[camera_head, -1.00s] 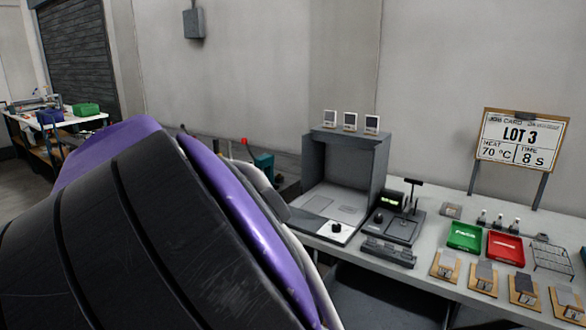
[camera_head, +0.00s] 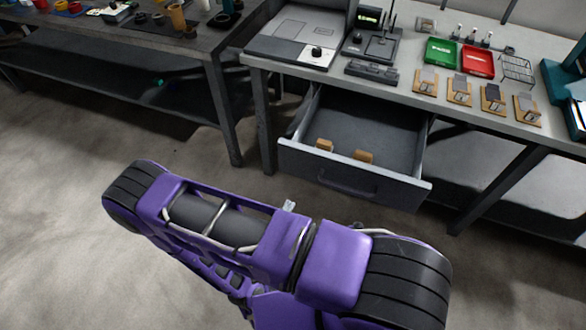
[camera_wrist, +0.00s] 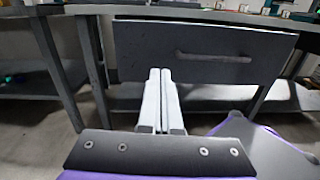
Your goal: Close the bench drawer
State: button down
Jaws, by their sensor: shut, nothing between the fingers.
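The bench drawer (camera_head: 310,164) is pulled well out from under the bench in the head view. Its grey front carries a bar handle (camera_head: 347,186), and two small tan blocks (camera_head: 324,145) (camera_head: 362,156) lie inside. In the wrist view the drawer front (camera_wrist: 145,45) fills the upper middle, with the handle (camera_wrist: 213,57) right of centre. My gripper (camera_wrist: 160,72) is shut and empty, its pale fingers side by side. The fingertips overlap the lower left part of the drawer front, left of the handle. I cannot tell whether they touch it. My arm hides part of the floor in the head view.
The bench top (camera_head: 405,92) holds a green tray (camera_head: 441,52), a red tray (camera_head: 478,62) and several small sample boards. A bench leg (camera_head: 262,120) stands left of the drawer. A dark workbench (camera_head: 190,47) is at upper left. The floor (camera_head: 60,220) before the drawer is open.

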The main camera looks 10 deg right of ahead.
jog(key=n, duration=0.1)
send_near(308, 164)
jog(key=shift+y, duration=0.3)
jog(key=x, duration=0.7)
jog(key=shift+s, duration=0.1)
jog(key=b+x, duration=0.6)
jog(key=x, duration=2.4)
jog(key=shift+w+d+r, duration=0.1)
jog(key=shift+w+d, duration=0.35)
jog(key=shift+w, duration=0.1)
jog(key=shift+w+r, duration=0.2)
jog(key=shift+r, duration=0.1)
